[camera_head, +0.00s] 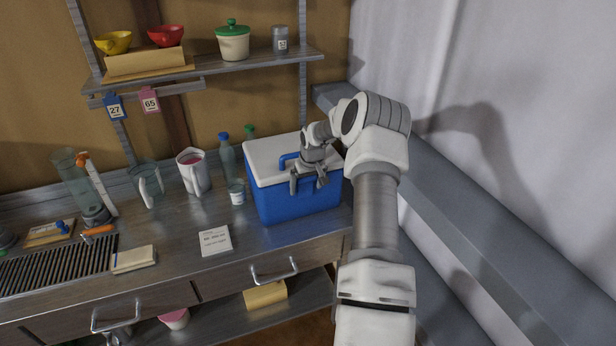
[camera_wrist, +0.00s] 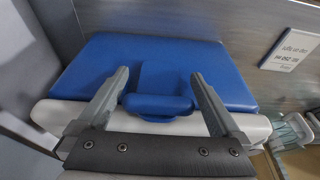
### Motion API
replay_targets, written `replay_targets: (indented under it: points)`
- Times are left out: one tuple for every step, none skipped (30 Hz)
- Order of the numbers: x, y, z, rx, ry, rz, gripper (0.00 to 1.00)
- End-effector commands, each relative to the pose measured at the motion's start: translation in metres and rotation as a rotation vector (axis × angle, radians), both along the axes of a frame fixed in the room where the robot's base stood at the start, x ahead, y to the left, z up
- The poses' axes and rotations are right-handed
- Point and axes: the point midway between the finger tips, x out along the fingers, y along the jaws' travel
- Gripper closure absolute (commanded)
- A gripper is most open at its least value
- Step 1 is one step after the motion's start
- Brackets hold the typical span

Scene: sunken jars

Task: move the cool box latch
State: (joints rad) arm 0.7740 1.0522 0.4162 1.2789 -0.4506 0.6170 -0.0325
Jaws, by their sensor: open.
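The cool box (camera_head: 275,203) is blue with a white lid (camera_head: 268,148) and stands at the right end of the counter. Its blue latch (camera_wrist: 158,104) sits at the middle of the lid's front edge in the wrist view, with a plate running onto the blue front face. My gripper (camera_head: 309,186) is at the front of the box, open, with its fingers pointing at the front face. In the wrist view my fingers (camera_wrist: 157,84) stand on either side of the latch, with gaps visible. In the head view my gripper and wrist hide the latch area.
A card (camera_head: 215,240) lies on the counter left of the box. A small jar (camera_head: 237,192), bottles (camera_head: 227,157) and a pitcher (camera_head: 194,172) stand left of it. A shelf (camera_head: 215,68) hangs above. A grey ledge (camera_head: 430,200) runs along the right wall.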

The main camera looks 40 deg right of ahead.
Motion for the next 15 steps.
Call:
replay_targets:
  points:
    - [-0.001, 0.0, 0.004, -0.001, -0.002, 0.0, 0.0]
    - [-0.001, 0.0, 0.007, -0.001, -0.002, 0.0, 0.0]
    - [-0.002, 0.0, 0.011, -0.003, -0.002, 0.0, 0.0]
    - [-0.004, 0.0, 0.016, -0.003, -0.002, 0.0, 0.0]
    - [-0.005, 0.0, 0.02, -0.003, -0.002, -0.001, 0.0]
    - [-0.007, 0.001, 0.026, -0.003, -0.002, -0.001, 0.0]
    - [-0.009, 0.001, 0.032, -0.003, -0.002, -0.002, 0.0]
    - [-0.01, 0.001, 0.038, -0.003, -0.002, -0.002, 0.0]
    - [-0.012, 0.002, 0.045, -0.003, -0.003, -0.002, 0.0]
    - [-0.014, 0.002, 0.051, -0.003, -0.004, -0.002, 0.0]
    - [-0.016, 0.003, 0.057, -0.003, -0.002, -0.001, 0.0]
    - [-0.018, 0.004, 0.065, -0.004, -0.002, 0.0, 0.0]
    - [-0.02, 0.004, 0.071, -0.003, -0.003, -0.001, 0.0]
    - [-0.021, 0.004, 0.077, -0.003, -0.003, -0.001, 0.0]
    - [-0.024, 0.005, 0.085, -0.003, -0.002, -0.001, 0.0]
